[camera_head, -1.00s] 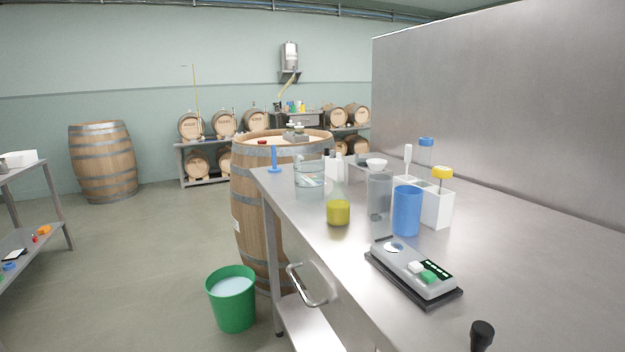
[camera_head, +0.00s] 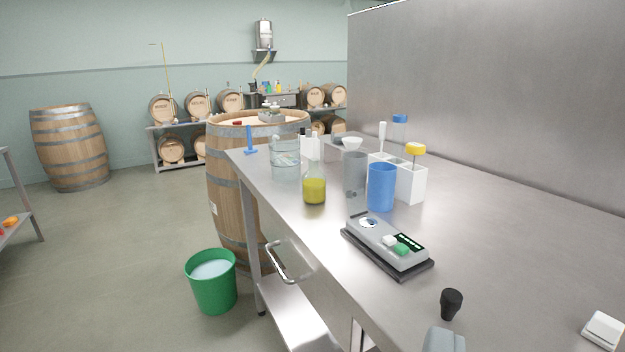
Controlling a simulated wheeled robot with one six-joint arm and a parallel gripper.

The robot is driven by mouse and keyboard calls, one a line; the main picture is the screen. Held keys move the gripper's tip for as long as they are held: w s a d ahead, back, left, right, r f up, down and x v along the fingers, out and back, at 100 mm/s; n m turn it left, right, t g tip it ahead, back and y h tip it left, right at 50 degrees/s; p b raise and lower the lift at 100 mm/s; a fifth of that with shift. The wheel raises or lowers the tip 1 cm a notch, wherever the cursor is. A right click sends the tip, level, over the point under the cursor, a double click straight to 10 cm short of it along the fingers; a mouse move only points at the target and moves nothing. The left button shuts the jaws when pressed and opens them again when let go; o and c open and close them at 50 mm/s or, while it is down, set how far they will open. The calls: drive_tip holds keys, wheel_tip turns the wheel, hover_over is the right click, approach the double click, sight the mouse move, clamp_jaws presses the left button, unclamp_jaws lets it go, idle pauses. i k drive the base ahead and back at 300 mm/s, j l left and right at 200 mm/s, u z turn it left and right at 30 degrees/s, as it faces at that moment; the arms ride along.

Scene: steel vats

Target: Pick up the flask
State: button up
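The flask (camera_head: 314,191) is clear glass with a narrow neck and yellow-green liquid in its lower part. It stands upright on the steel bench (camera_head: 480,225), close to the bench's left edge. A clear grey cylinder (camera_head: 354,172) and a blue cup (camera_head: 381,188) stand just to its right. A clear beaker (camera_head: 285,158) stands behind it to the left. My gripper is not in view, and nothing touches the flask.
A white rack (camera_head: 411,182) with a yellow-capped item stands behind the blue cup. A grey scale-like device (camera_head: 386,246) and a black knob-like item (camera_head: 451,303) lie nearer. A green bucket (camera_head: 212,283) stands on the floor. A steel wall (camera_head: 480,90) rises behind the bench.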

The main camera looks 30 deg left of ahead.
sight(314, 181)
drive_tip(key=k+j, duration=0.1)
drive_tip(key=j, duration=1.45)
